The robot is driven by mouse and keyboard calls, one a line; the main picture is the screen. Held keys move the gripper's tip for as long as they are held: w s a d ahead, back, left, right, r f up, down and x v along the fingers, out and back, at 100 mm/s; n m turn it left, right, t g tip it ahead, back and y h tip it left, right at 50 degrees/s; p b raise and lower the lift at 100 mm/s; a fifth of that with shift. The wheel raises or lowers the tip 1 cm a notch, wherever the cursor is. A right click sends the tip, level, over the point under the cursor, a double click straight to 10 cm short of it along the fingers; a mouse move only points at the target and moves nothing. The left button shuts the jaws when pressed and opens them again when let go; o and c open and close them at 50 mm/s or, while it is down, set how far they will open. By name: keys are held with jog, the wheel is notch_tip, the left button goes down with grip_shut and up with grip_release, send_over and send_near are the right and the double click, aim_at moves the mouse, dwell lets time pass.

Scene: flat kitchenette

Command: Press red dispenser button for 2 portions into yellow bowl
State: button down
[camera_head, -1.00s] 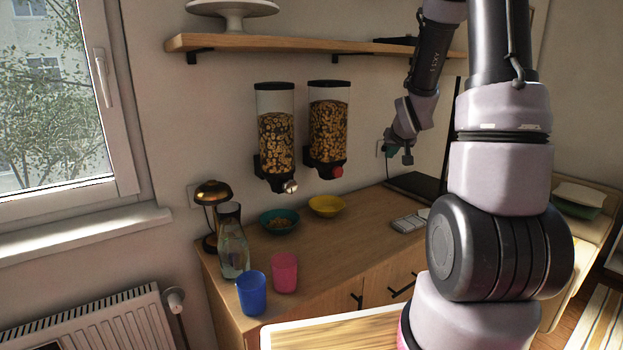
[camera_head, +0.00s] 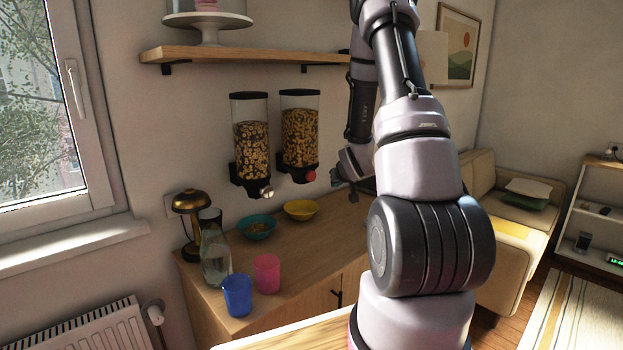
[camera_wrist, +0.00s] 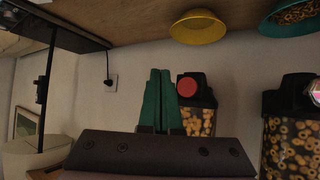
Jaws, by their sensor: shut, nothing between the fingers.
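The red button (camera_head: 310,176) is on the front of the right cereal dispenser (camera_head: 299,140), which hangs on the wall. The yellow bowl (camera_head: 301,210) stands on the counter below it, and no cereal shows in it. My gripper (camera_head: 353,194) is right of the red button in the head view, partly hidden by my arm. In the wrist view, which is upside down, the green fingers of my gripper (camera_wrist: 160,75) are shut and empty. The red button (camera_wrist: 187,87) appears just right of the fingertips there; contact cannot be made out.
A left dispenser (camera_head: 251,143) with a pale knob hangs beside the right one. Below it is a teal bowl (camera_head: 257,227) holding cereal. A glass bottle (camera_head: 215,255), a blue cup (camera_head: 237,296), a pink cup (camera_head: 267,273) and a brass lamp (camera_head: 191,205) stand toward the left. A shelf (camera_head: 240,55) runs above.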

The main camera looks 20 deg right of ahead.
send_near(314, 178)
jog(key=shift+w+d+f, duration=0.3)
jog(key=shift+w+f, duration=0.3)
jog(key=shift+f, duration=0.1)
jog(key=shift+w+d+f, duration=0.3)
jog(key=shift+w+f, duration=0.3)
jog(key=shift+f, duration=0.05)
jog(key=shift+w+d+f, duration=0.3)
jog(key=shift+w+f, duration=0.25)
jog(key=shift+f, duration=0.15)
dwell(0.4)
jog(key=shift+w+a, duration=0.15)
jog(key=shift+w, duration=0.25)
jog(key=shift+w+a, duration=0.25)
jog(key=shift+w, duration=0.35)
dwell(1.0)
jog(key=shift+s+d, duration=0.15)
jog(key=shift+s, duration=0.35)
jog(key=shift+s+d, duration=0.2)
jog(key=shift+s, duration=0.3)
jog(key=shift+s+d, duration=0.3)
jog(key=shift+s, duration=0.5)
jog(key=shift+s+d, duration=0.25)
jog(key=shift+s, duration=0.5)
jog(key=shift+s+d, duration=0.3)
jog(key=shift+s, duration=0.5)
